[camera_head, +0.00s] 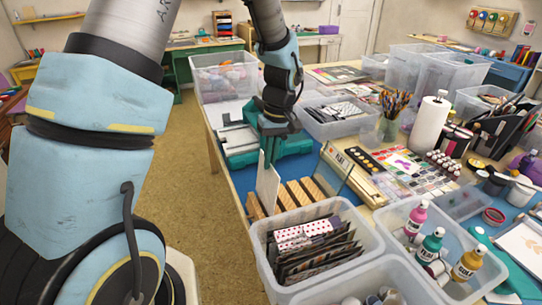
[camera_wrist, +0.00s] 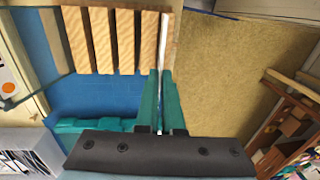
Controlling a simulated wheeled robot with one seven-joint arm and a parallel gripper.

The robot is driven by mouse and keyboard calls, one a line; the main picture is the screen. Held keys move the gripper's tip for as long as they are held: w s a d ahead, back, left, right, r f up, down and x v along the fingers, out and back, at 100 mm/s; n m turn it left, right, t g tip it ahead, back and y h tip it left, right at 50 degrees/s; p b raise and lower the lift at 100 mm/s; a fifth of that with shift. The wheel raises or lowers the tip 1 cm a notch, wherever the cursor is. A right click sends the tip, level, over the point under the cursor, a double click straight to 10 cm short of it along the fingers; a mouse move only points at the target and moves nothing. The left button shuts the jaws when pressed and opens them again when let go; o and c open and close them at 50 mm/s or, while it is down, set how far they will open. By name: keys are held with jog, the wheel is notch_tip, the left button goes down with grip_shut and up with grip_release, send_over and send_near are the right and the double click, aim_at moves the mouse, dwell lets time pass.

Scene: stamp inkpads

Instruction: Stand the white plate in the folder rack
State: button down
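The white plate (camera_head: 267,187) is upright at the left end of the wooden folder rack (camera_head: 293,194) in the head view. In the wrist view the plate (camera_wrist: 164,44) shows as a thin white edge, beside the slats of the rack (camera_wrist: 124,42). My gripper (camera_head: 270,153) is above the rack, pointing down, with its teal fingers at the plate's upper edge. In the wrist view the fingers (camera_wrist: 161,73) are close together on either side of that edge. The plate's lower edge is at slat level; whether it rests on the rack's base is hidden.
A clear bin of folders (camera_head: 312,240) stands just in front of the rack. A teal-and-grey device (camera_head: 238,140) is behind it. A calendar-like box (camera_head: 350,172) lies to the right. Open floor (camera_head: 205,200) lies left of the table edge.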

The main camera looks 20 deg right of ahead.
aim_at(268, 179)
jog(key=shift+a+f+b, duration=0.2)
jog(key=shift+f+b, duration=0.65)
jog(key=shift+f, duration=0.6)
jog(key=shift+a+f+b, duration=0.15)
jog(key=shift+f+b, duration=0.7)
jog(key=shift+f, duration=0.55)
jog(key=c, duration=1)
grip_release()
jog(key=shift+r, duration=0.15)
jog(key=shift+d+r+p, duration=0.15)
jog(key=shift+r+p, duration=0.8)
jog(key=shift+r, duration=0.25)
jog(key=shift+d+r+p, duration=0.15)
jog(key=shift+r+p, duration=0.8)
jog(key=shift+r, duration=0.25)
